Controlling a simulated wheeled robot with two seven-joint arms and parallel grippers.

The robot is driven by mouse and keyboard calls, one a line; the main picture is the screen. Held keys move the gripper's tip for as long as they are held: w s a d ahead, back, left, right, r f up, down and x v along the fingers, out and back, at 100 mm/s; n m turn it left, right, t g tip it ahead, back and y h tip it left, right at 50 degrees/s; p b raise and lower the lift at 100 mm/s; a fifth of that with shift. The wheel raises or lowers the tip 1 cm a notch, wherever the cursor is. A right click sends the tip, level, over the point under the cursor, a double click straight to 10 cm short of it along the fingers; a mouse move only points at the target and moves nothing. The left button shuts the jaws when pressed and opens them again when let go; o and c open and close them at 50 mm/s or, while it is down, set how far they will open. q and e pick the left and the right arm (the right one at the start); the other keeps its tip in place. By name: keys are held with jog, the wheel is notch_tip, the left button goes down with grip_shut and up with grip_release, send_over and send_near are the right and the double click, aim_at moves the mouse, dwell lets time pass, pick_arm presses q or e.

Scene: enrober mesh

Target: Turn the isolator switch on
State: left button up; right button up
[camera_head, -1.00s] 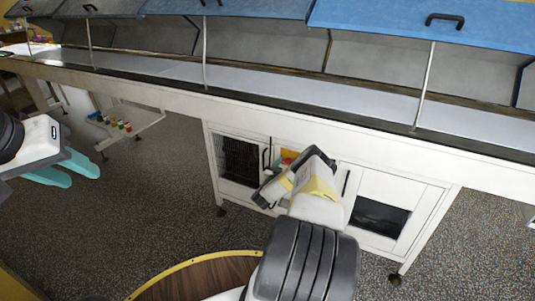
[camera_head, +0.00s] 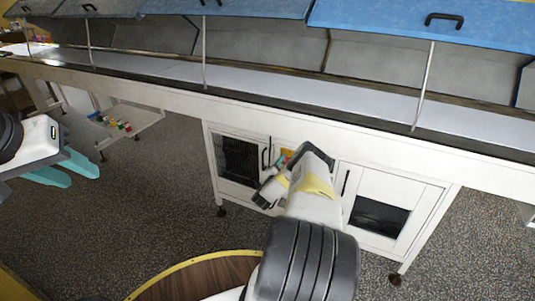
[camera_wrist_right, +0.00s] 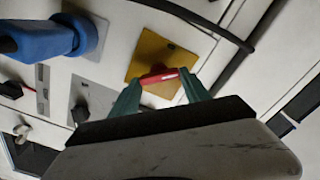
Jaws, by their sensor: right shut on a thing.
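The isolator switch has a red handle (camera_wrist_right: 158,78) on a yellow plate (camera_wrist_right: 151,55), mounted on a white panel. In the right wrist view the handle lies across the picture, its right end slightly higher. My right gripper (camera_wrist_right: 162,86) is shut on the red handle, with one green finger at each end of it. In the head view my right gripper (camera_head: 283,163) is at the cabinet front and its wrist hides most of the switch. My left gripper (camera_head: 66,168) is at the left, open and empty, far from the switch.
The cabinet (camera_head: 405,192) stands under a long conveyor (camera_head: 270,96). A low shelf (camera_head: 145,117) holds small coloured items. Floor between is clear.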

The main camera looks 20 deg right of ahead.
jog(key=shift+s+f+m, duration=0.1)
jog(key=shift+m, duration=1.8)
jog(key=shift+f+m, duration=0.1)
jog(key=shift+m, duration=2.1)
jog(key=o, duration=1.4)
jog(key=v, duration=0.7)
jog(key=shift+s+a, duration=0.2)
jog(key=shift+a, duration=0.05)
